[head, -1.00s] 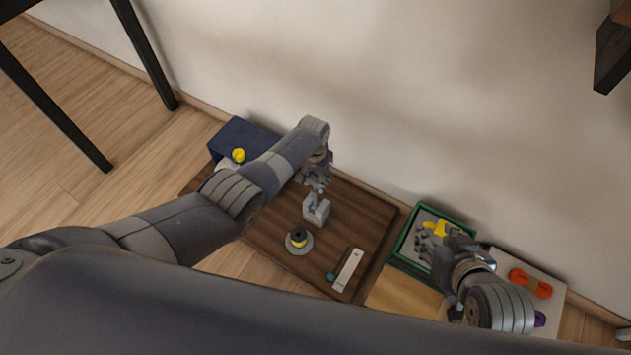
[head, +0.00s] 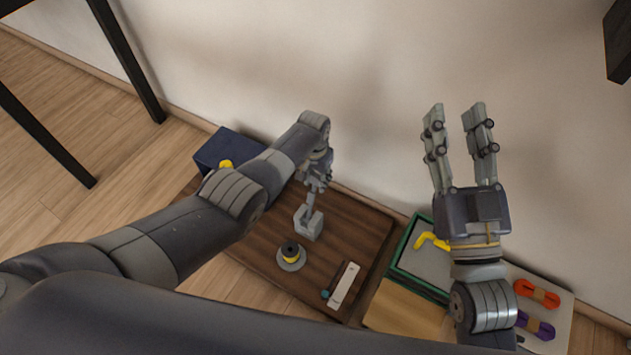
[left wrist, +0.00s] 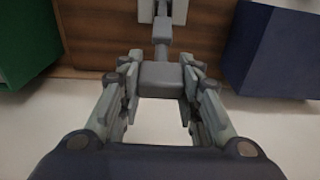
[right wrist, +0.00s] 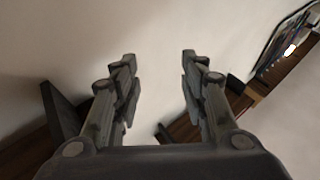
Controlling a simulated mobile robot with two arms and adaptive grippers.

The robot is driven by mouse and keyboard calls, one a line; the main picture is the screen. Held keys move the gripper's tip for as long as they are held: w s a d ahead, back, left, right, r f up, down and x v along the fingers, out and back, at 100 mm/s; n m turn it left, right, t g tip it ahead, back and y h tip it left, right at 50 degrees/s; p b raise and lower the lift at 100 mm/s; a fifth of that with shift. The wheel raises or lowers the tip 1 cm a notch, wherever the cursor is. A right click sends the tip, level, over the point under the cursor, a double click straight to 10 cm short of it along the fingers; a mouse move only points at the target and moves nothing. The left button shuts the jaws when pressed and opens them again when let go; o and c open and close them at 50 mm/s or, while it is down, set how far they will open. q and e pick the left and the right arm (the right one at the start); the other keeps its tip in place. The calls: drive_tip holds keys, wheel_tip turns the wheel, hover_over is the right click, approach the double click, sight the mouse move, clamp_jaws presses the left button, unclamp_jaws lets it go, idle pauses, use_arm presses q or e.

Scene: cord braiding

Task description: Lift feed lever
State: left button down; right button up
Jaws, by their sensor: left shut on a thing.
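The feed lever (head: 311,203) is a grey arm rising at a slant from a grey bracket base (head: 307,224) on the dark wooden board. My left gripper (head: 319,180) is shut on the lever's upper end. In the left wrist view its fingers (left wrist: 160,90) flank the lever's grey block-shaped handle (left wrist: 160,79), with the shaft running away to the base. My right gripper (head: 460,115) is raised in front of the wall, fingers pointing up, apart and empty. In the right wrist view its fingers (right wrist: 160,65) have nothing between them.
A spool with a yellow band (head: 291,254) and a white strip (head: 343,286) lie on the board (head: 258,245). A blue box (head: 208,152) stands left. Right are a green-rimmed tray (head: 403,240) with a yellow piece (head: 432,240) and orange (head: 537,293) and purple (head: 535,325) cord bundles.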

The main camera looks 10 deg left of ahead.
use_arm(q)
drive_tip(key=shift+w+d, duration=0.2)
drive_tip(key=shift+w, duration=0.3)
use_arm(e)
drive_tip(key=shift+s+r+t+y, duration=0.1)
drive_tip(key=shift+s+r+t, duration=0.2)
drive_tip(key=shift+r, duration=0.25)
drive_tip(key=shift+s+r+t+y, duration=0.1)
drive_tip(key=shift+s+r+t, duration=0.15)
drive_tip(key=shift+r+t, duration=0.25)
drive_tip(key=shift+s+r+t+y, duration=0.1)
drive_tip(key=shift+s+r+t, duration=0.2)
drive_tip(key=shift+r, duration=0.3)
use_arm(q)
drive_tip(key=c, duration=1.1)
unclamp_jaws()
drive_tip(key=shift+s, duration=0.1)
use_arm(e)
drive_tip(key=shift+w, duration=0.1)
use_arm(q)
drive_tip(key=shift+s+a+r, duration=0.1)
drive_tip(key=shift+s+r, duration=0.05)
drive_tip(key=shift+r, duration=1.85)
drive_tip(key=shift+s+a+r, duration=0.1)
drive_tip(key=shift+s+r, duration=0.05)
drive_tip(key=shift+r, duration=1.8)
drive_tip(key=shift+s+r, duration=0.15)
drive_tip(key=shift+r, duration=1.85)
